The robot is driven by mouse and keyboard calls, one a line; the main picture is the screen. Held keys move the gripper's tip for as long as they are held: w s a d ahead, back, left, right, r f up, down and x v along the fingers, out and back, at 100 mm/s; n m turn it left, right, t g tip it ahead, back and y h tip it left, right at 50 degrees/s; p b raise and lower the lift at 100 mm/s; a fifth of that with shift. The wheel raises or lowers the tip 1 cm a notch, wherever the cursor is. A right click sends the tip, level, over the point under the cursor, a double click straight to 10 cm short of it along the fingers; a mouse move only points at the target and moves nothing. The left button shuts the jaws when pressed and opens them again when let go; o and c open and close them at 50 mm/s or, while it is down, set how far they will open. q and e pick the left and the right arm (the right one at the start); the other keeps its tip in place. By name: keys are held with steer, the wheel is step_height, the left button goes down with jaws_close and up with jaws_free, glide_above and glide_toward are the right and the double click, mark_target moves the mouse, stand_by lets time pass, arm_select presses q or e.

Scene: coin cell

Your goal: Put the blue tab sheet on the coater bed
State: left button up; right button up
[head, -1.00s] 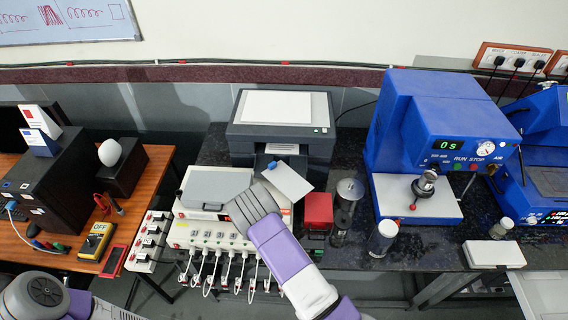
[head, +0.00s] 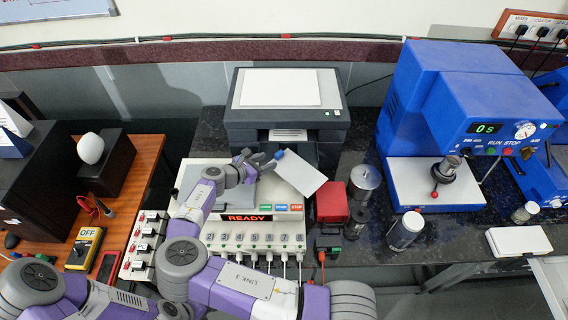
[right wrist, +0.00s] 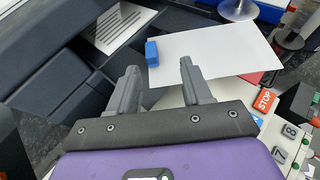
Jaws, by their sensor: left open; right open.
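The white sheet (head: 300,173) with a blue tab (head: 279,154) lies at a slant between the dark printer and the white machine; I cannot tell what bears it. It also shows in the right wrist view (right wrist: 215,50), with its blue tab (right wrist: 151,52) beyond the left fingertip. My right gripper (head: 262,162) is open and empty, close to the tab; its two fingers (right wrist: 158,72) point toward the sheet's tab end. My left gripper is not in view. No label marks a coater bed; the white machine has a grey plate (head: 190,181), partly hidden by my right arm.
The dark printer (head: 288,120) stands behind the sheet. A red box (head: 332,202) and metal cylinders (head: 363,183) stand right of it. A blue press (head: 440,90) is further right. Cables hang before the white machine's READY panel (head: 245,217).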

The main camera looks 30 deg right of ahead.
mark_target(279, 153)
steer(key=x, duration=0.3)
steer(key=w+x, duration=0.1)
steer(key=x, duration=0.3)
steer(key=shift+w+d+p, duration=0.1)
steer(key=shift+w+p, duration=0.2)
steer(key=shift+p, duration=0.05)
jaws_close()
